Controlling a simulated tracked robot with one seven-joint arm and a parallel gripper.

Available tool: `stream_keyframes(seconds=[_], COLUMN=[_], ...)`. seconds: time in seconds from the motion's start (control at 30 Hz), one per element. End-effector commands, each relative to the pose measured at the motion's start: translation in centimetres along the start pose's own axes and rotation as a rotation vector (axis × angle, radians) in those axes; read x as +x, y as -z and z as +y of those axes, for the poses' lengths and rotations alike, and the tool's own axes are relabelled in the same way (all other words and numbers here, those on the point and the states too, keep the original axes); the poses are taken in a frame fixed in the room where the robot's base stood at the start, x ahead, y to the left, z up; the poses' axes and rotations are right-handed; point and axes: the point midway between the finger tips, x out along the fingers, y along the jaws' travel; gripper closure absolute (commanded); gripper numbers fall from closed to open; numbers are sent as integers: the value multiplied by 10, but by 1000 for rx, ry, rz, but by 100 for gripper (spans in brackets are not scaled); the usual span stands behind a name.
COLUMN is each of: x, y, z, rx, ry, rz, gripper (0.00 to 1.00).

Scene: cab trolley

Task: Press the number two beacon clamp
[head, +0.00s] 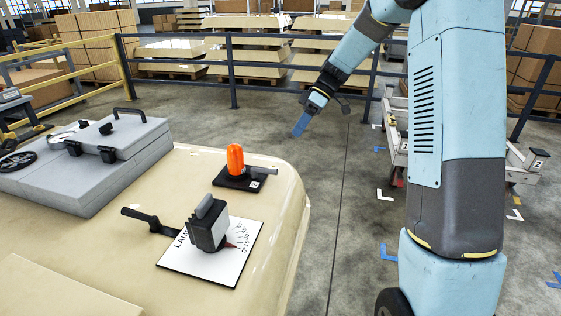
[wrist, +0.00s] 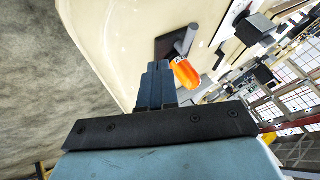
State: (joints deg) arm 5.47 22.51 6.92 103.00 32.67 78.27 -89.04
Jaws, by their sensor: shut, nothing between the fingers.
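An orange beacon (head: 235,159) stands upright on a black base (head: 232,182) on the cream cab top. A dark clamp lever (head: 262,171) sticks out to the right of the beacon, with a small white number label (head: 255,185) in front of it; the digit looks like a 2. My gripper (head: 300,125) is shut and empty, in the air right of and beyond the beacon, apart from it. In the wrist view my shut fingers (wrist: 155,82) show in front of the cab top, with the beacon (wrist: 185,73) and clamp lever (wrist: 184,40) just beyond, partly hidden.
A lamp dial with a black lever block (head: 207,226) sits on a white plate (head: 190,265) nearer the camera. A grey case (head: 90,165) is at left. A dark railing (head: 270,75) runs behind. Open floor lies between cab and my arm.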

Motion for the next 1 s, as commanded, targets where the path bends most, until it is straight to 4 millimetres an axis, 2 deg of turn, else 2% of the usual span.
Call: stream_keyframes(seconds=[0.23,0.37,0.93,1.0], x=[1,10,104,104], y=[0,0,-1,1], z=[0,0,-1,-13], rx=[2,3,4,2], ry=[0,1,2,-2], rz=[-1,-1,-2,-2], gripper=[100,100,100,100])
